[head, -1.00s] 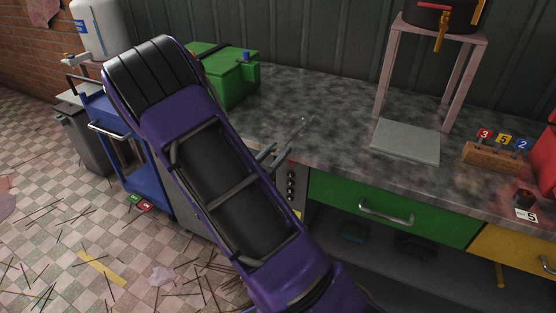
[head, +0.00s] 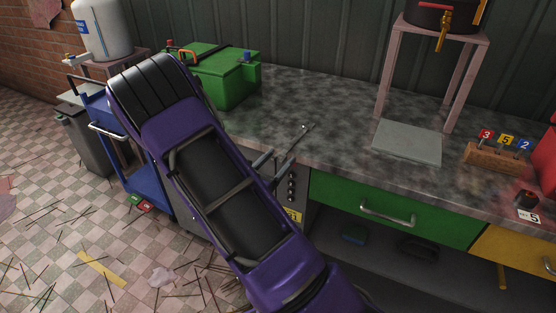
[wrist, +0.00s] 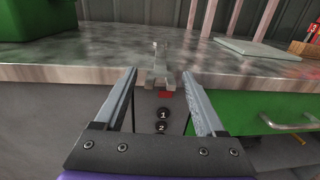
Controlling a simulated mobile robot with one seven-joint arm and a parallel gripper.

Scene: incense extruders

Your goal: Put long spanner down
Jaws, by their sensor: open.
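The long spanner (wrist: 160,76) is a thin grey metal tool at the grey stone counter's front edge. In the wrist view its forked near end sits between my fingertips at the edge, and the rest points away over the counter. In the head view only a thin part of it (head: 303,128) shows beyond my fingers. My gripper (wrist: 160,72) is open, with one finger on each side of the spanner and a visible gap to both. In the head view my gripper (head: 273,160) is at the counter edge, partly hidden by my purple arm.
Below the edge is a grey panel with numbered black knobs (wrist: 162,115). A green box (head: 228,82) stands at the back left. A pink stand (head: 383,75), a grey slab (head: 407,142) and a wooden block with number tags (head: 495,157) are to the right. The mid-counter is clear.

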